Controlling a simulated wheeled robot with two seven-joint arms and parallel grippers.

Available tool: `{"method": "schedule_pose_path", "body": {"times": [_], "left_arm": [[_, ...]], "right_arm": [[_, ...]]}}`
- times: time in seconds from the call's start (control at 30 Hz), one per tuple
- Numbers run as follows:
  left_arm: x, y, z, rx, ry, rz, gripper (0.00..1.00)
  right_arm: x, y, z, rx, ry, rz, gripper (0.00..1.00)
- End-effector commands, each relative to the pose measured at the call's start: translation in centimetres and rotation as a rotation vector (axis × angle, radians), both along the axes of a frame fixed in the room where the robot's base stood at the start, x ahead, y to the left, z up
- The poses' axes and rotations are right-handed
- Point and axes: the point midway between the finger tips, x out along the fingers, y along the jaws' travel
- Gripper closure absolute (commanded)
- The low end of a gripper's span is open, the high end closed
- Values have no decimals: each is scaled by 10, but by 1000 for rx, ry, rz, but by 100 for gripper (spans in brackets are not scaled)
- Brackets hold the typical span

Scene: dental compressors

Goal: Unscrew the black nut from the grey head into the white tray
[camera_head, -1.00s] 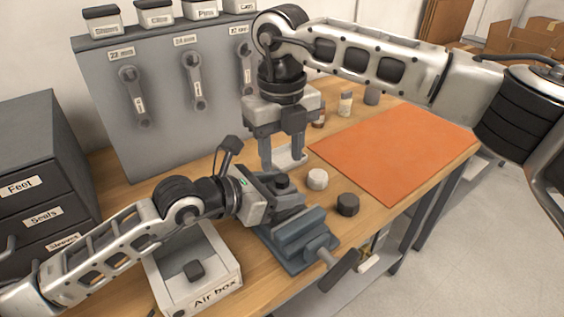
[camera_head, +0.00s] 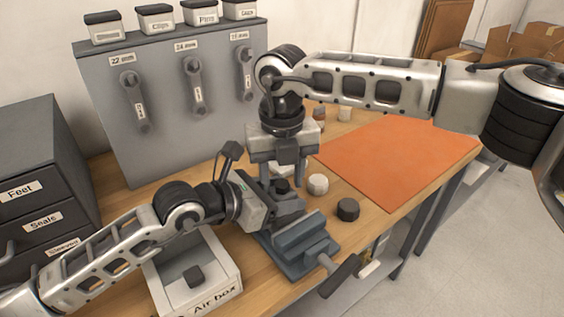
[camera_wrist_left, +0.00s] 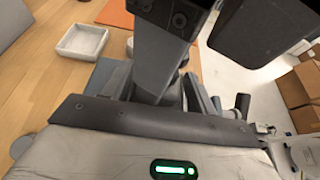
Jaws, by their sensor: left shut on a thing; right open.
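The black nut (camera_head: 282,186) shows as a dark round cap near the vise (camera_head: 298,240). My left gripper (camera_head: 268,198) reaches in from the left beside the vise and is shut, apparently on the grey head below the nut; its hold is mostly hidden. My right gripper (camera_head: 288,176) points down, open, its fingers just above and around the nut in the picture; I cannot tell if they touch it. The white tray (camera_wrist_left: 82,40) is empty in the left wrist view; in the head view my right gripper hides it.
A white round cap (camera_head: 318,184) and a black cap (camera_head: 347,209) stand right of the vise. An orange mat (camera_head: 400,160) covers the right of the bench. The Air box (camera_head: 215,285) is at front left. A grey tool panel (camera_head: 160,110) stands behind.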

Motion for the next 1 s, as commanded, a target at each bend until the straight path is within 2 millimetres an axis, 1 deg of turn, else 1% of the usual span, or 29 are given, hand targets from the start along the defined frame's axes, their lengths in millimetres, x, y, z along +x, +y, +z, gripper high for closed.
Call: {"method": "schedule_pose_path", "body": {"times": [0.27, 0.3, 0.37, 0.4, 0.43, 0.57, 0.7, 0.8, 1.0], "left_arm": [[-1, 0, -1, 3, 3, -1, 100], [-1, 0, -1, 3, 3, -1, 100], [-1, 0, -1, 3, 3, -1, 100], [-1, 0, -1, 3, 3, -1, 100], [-1, 0, -1, 3, 3, -1, 100], [-1, 0, -1, 2, 3, -1, 100], [-1, 0, -1, 2, 3, -1, 100], [-1, 0, -1, 2, 3, -1, 100], [-1, 0, -1, 2, 3, -1, 100]], "right_arm": [[0, 0, -2, 0, 0, 1, 56], [0, 0, -2, 0, 0, 1, 67], [0, 0, -2, 0, 0, 1, 84], [0, 0, -2, 0, 0, 1, 95], [0, 0, -2, 0, 1, 1, 100], [0, 0, -2, 0, 1, 21, 100], [-1, 0, -2, -1, 2, 188, 100], [0, 0, -2, -2, 2, 281, 100], [0, 0, -2, -2, 1, 302, 100]]}}
